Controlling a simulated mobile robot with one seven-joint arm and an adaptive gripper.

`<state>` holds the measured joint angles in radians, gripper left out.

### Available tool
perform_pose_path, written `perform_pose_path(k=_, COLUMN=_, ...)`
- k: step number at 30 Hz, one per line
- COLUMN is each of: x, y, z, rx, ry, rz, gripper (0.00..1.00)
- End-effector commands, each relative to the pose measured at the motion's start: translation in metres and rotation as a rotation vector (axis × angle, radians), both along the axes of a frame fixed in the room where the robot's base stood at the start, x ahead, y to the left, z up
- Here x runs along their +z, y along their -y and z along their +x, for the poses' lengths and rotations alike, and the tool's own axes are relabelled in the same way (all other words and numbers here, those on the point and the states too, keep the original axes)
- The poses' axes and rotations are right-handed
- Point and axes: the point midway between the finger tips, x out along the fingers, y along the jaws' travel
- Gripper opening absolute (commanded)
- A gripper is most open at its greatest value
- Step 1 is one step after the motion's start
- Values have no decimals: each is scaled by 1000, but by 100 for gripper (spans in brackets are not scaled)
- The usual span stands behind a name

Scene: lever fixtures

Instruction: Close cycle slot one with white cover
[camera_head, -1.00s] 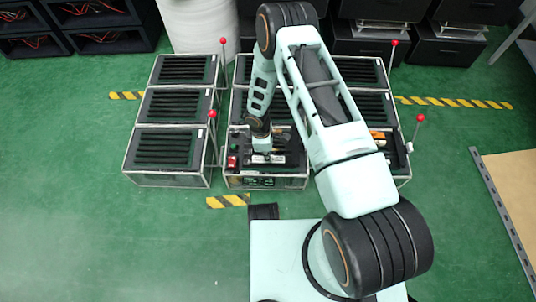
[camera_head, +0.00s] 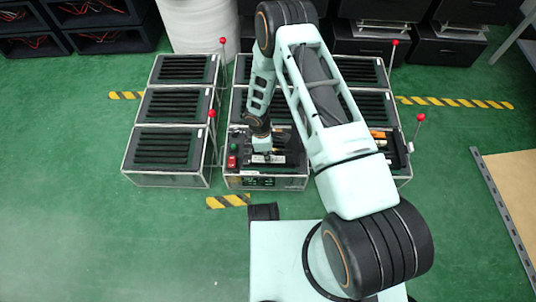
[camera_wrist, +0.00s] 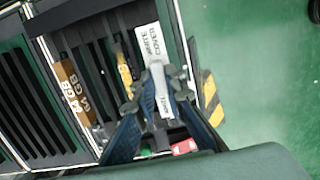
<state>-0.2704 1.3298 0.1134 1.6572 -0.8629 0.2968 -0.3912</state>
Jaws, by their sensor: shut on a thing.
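A white strip lettered "WHITE COVER" (camera_wrist: 148,42) lies on the middle front fixture (camera_head: 268,182). My gripper (camera_wrist: 156,104) is over the left part of this fixture; it also shows in the head view (camera_head: 262,146). Its blue fingers are closed around a narrow white piece with lettering (camera_wrist: 161,90), just below the strip in the wrist view. I cannot tell whether this piece is part of the white cover. The slot beneath is mostly hidden by my gripper.
A red button (camera_head: 232,162) and a green button (camera_head: 234,147) sit left of my gripper. Red-knobbed levers (camera_head: 211,114) stand between fixtures. Green floor in front is largely clear.

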Motion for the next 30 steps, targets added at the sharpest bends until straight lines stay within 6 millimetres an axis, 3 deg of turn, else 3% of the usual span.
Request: perform_pose_path(k=30, x=-21, y=0, z=0, rx=0, ry=0, rz=0, gripper=0)
